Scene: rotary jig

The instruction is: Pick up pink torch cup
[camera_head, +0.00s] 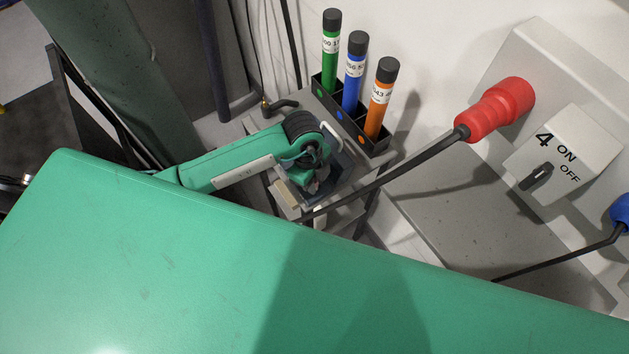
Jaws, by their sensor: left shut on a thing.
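My left gripper (314,182) reaches in from the left over a small grey box-like holder behind the green surface. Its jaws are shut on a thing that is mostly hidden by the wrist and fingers. I cannot tell whether the held thing touches the holder. My right gripper is not in view.
A black rack (341,122) holds a green tube (331,50), a blue tube (354,72) and an orange tube (381,98) just behind the gripper. A red plug (496,108) with a dark cable stands right. A switch box (563,155) is beyond it.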

